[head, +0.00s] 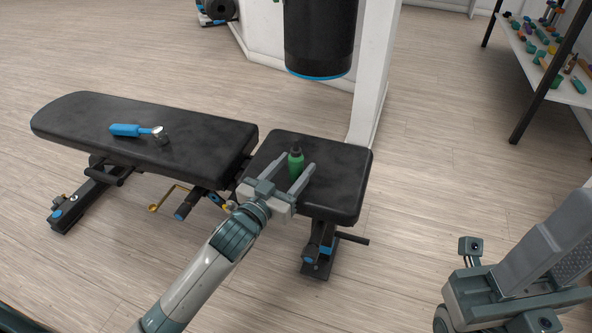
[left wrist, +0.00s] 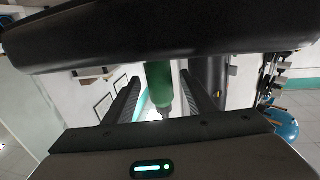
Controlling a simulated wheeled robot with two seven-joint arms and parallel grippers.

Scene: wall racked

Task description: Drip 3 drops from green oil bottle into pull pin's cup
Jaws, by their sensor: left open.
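The green oil bottle (head: 296,164), with a dark cap, stands upright on the short bench pad (head: 345,178). My left gripper (head: 281,174) is open, its two fingers on either side of the bottle. In the left wrist view the picture is upside down; the green bottle (left wrist: 159,85) shows between the open fingers (left wrist: 160,98), with visible gaps on both sides. A blue-handled item (head: 126,130) with a round metal end (head: 160,134) lies on the long pad; I cannot tell whether this is the pull pin's cup. My right gripper (head: 535,262) is partly in view at lower right, its opening unclear.
The long black bench pad (head: 85,118) extends left, with levers and a yellow-handled part (head: 168,197) below its edge. A black punching bag (head: 320,38) hangs beyond, by a white post (head: 375,75). A rack (head: 520,50) holds several small items.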

